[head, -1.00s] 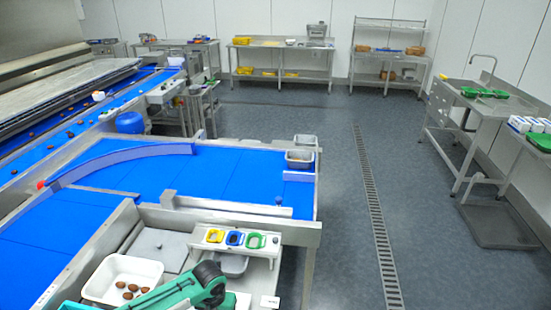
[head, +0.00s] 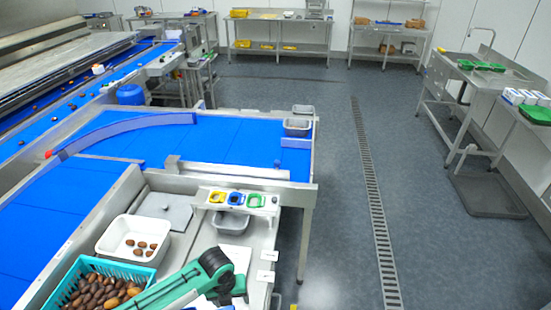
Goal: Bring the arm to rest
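One of my arms, green and black (head: 190,280), shows at the bottom of the head view, low over the front of the metal work surface. Its gripper is not clearly visible, and I cannot tell its finger state. No second arm shows. A white tray (head: 107,247) with several brown dates (head: 140,247) stands just left of the arm. A teal basket (head: 83,266) full of dates stands in front of it, partly cut off by the frame edge and beside the arm.
A blue conveyor (head: 150,145) runs behind the work surface. Yellow, blue and green holders (head: 236,198) sit on a ledge, with a grey bin (head: 231,222) below. A small grey tray (head: 297,127) stands at the conveyor's far right end.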

